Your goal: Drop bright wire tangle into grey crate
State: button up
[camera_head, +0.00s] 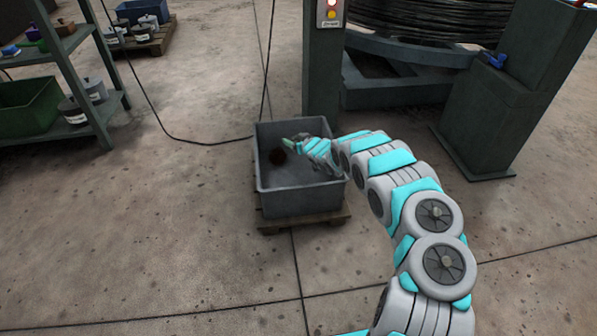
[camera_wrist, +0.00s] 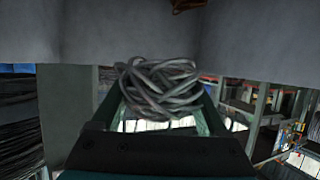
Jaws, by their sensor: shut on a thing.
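The bright wire tangle (camera_wrist: 160,86), a loose bundle of silvery-grey loops, sits between the fingers of my gripper (camera_wrist: 160,104) in the wrist view. My gripper is shut on it. In the head view my gripper (camera_head: 297,142) reaches over the grey crate (camera_head: 300,203) from the right, and the tangle cannot be made out there. Grey crate walls (camera_wrist: 235,40) fill the upper part of the wrist view.
The crate stands on a small wooden pallet (camera_head: 272,226). A dark post with a lit control box (camera_head: 330,14) and the large cable drum (camera_head: 430,18) stand behind it. A shelf with a green bin (camera_head: 28,106) is at left. A black cable crosses the open floor.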

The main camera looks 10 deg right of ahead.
jog(key=o, duration=1.3)
jog(key=v, duration=0.7)
jog(key=shift+s+r+p, duration=0.15)
jog(key=shift+s+p, duration=0.2)
jog(key=shift+d, duration=0.1)
